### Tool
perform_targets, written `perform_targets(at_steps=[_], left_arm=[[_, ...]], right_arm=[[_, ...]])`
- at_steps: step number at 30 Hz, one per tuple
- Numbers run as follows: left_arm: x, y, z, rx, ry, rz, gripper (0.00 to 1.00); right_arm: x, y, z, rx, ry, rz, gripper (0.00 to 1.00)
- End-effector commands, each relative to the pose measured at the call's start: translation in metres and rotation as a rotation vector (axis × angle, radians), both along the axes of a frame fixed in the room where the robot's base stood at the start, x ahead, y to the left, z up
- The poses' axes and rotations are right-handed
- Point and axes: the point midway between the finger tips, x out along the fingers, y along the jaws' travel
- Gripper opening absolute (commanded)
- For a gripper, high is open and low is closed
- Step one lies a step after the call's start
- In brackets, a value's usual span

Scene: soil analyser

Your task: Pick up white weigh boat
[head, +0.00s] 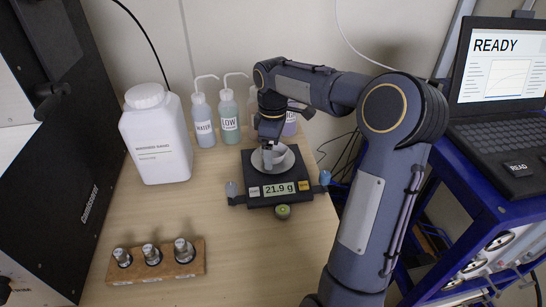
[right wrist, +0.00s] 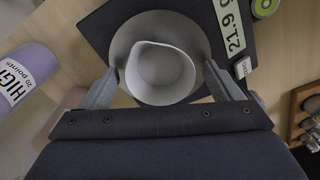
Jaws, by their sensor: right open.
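The white weigh boat (right wrist: 160,72) is a round, shallow cup with a small lip. It sits on the round grey pan (right wrist: 160,22) of the balance. My right gripper (right wrist: 162,76) is open, with one finger on each side of the boat and a narrow gap visible beside it. In the head view my right gripper (head: 269,158) points down over the pan and partly hides the boat. The black balance (head: 265,198) reads 21.9 g. My left gripper is not in view.
A large white bottle (head: 157,135) and wash bottles, WATER (head: 204,128) and LOW (head: 229,125), stand left of and behind the balance. A purple HIGH bottle (right wrist: 22,78) is close to my right gripper. A wooden rack (head: 155,262) holds several metal-topped pieces.

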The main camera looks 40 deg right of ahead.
Motion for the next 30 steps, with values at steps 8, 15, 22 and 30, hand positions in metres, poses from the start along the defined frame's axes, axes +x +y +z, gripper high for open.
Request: perform_targets(at_steps=[8, 15, 22, 30], left_arm=[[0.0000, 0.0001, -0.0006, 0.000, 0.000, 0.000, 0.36], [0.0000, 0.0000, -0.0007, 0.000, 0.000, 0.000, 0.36], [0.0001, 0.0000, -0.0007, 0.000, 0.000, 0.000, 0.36], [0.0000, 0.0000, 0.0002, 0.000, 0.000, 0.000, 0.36]], right_arm=[[0.0001, -0.0001, -0.0037, -0.001, -0.001, -0.001, 0.85], [0.0001, -0.0002, -0.0036, -0.001, -0.001, -0.001, 0.55], [0.0001, -0.0002, -0.0035, -0.001, -0.001, -0.001, 0.45], [0.0003, -0.0001, -0.0009, -0.001, -0.001, -0.001, 0.45]])
